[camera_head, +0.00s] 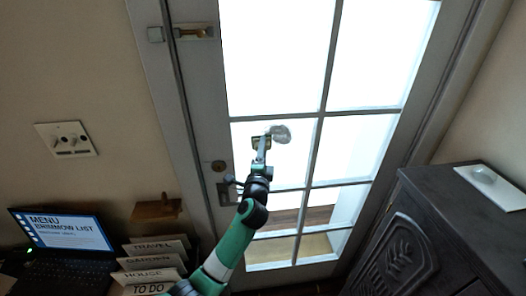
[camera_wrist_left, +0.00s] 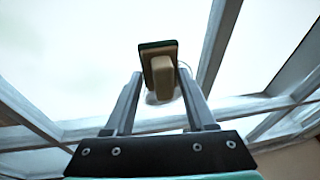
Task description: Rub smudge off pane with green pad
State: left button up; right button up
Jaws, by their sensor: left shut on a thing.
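The pane (camera_head: 267,168) is one of several glass panes in a white-framed door. A grey smudge (camera_head: 282,134) shows on it near its top edge, and a grey patch shows partly hidden behind the pad in the left wrist view. My left gripper (camera_head: 262,143) is at the pane, just left of and below the smudge. It is shut on the green pad, which shows in the left wrist view as a tan block with a dark green face (camera_wrist_left: 158,47). I cannot tell whether the pad touches the glass. My right gripper is not in view.
A door handle (camera_head: 224,192) stands left of my left arm. A dark carved cabinet (camera_head: 440,235) stands at the right. A laptop (camera_head: 62,232) and several labelled cards (camera_head: 152,262) are at the lower left. A wall switch plate (camera_head: 66,139) is at the left.

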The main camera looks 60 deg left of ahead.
pick_arm(q)
jog(key=shift+w+a, duration=0.15)
jog(key=shift+a, duration=0.2)
